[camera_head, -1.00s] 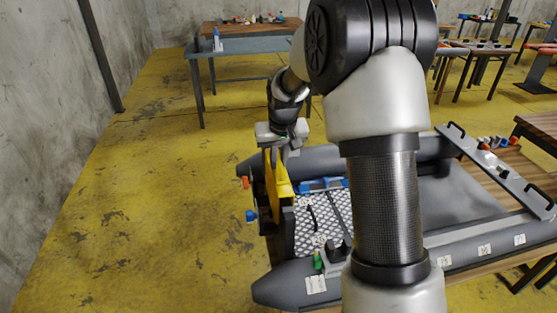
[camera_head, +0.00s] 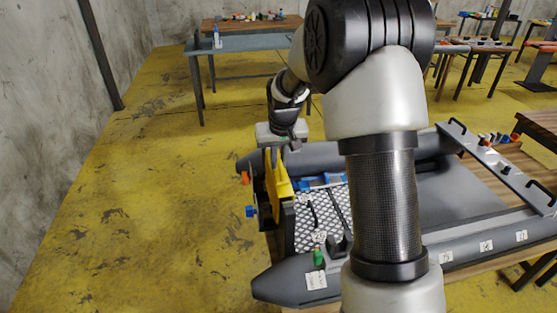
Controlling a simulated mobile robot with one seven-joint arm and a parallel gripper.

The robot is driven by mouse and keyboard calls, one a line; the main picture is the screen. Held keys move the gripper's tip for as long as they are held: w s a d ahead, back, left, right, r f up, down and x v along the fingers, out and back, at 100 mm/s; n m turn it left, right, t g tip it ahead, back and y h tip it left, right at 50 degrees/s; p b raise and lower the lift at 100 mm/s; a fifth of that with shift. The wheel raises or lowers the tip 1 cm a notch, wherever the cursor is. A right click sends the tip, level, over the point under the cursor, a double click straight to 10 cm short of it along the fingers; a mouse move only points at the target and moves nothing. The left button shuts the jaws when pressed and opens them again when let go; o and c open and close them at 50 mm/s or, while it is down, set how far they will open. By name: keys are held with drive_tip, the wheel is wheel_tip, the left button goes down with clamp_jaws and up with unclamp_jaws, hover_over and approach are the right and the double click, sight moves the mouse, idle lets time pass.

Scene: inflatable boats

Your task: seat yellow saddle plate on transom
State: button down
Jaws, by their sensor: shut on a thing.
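The yellow saddle plate (camera_head: 279,178) is upright at the boat's left end, at the dark transom (camera_head: 288,222). Its two yellow sides show with a gap between them. I cannot tell whether it rests fully on the transom's top edge. My gripper (camera_head: 276,148) is at the plate's upper end and shut on it; the fingertips are small and partly hidden. The grey inflatable boat (camera_head: 300,275) lies on a wooden table, and my own arm hides its middle.
An orange knob (camera_head: 245,178) and a blue knob (camera_head: 250,211) stick out left of the transom. A green-capped part (camera_head: 318,257) sits on the near tube. A grey board with handles (camera_head: 497,170) spans the boat's right side. The yellow floor at left is clear.

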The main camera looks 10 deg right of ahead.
drive_tip(key=shift+f, duration=0.25)
drive_tip(key=c, duration=1.7)
unclamp_jaws()
drive_tip(key=s+f+p+v, duration=0.1)
drive_tip(key=s+p+v, duration=0.1)
drive_tip(key=v, duration=1.1)
drive_tip(key=s+p+v, duration=0.2)
drive_tip(key=v, duration=1.1)
drive_tip(key=s+r+p, duration=0.1)
drive_tip(key=s+p, duration=0.1)
drive_tip(key=s, duration=0.5)
drive_tip(key=s+r+t+p, duration=0.1)
drive_tip(key=s+p, duration=0.1)
drive_tip(key=s, duration=0.5)
drive_tip(key=s+r+t+p, duration=0.1)
drive_tip(key=s+r+p, duration=0.1)
drive_tip(key=s, duration=0.6)
